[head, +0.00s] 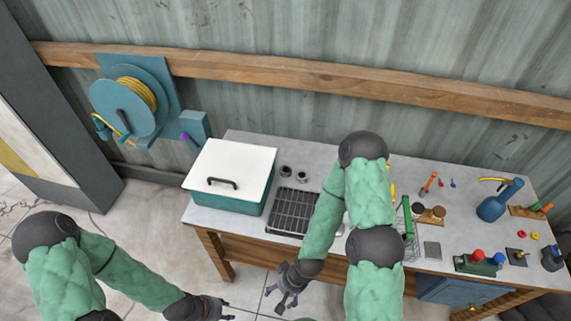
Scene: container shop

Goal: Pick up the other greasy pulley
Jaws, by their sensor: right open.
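Two small dark, round metal parts stand close together on the workbench, right of the white-lidded box; they look like the pulleys, a left one (286,171) and a right one (303,176). Grease on them is too small to make out. My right gripper (286,303) is open and empty, hanging in front of the bench's front edge, below and apart from both parts. My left gripper (228,309) is low at the bottom of the view, left of the right one and away from the bench top; its jaws are too small to judge.
A teal box with a white lid (232,164) stands at the bench's left, beside a black grate (294,209). My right arm crosses the bench middle and hides part of it.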

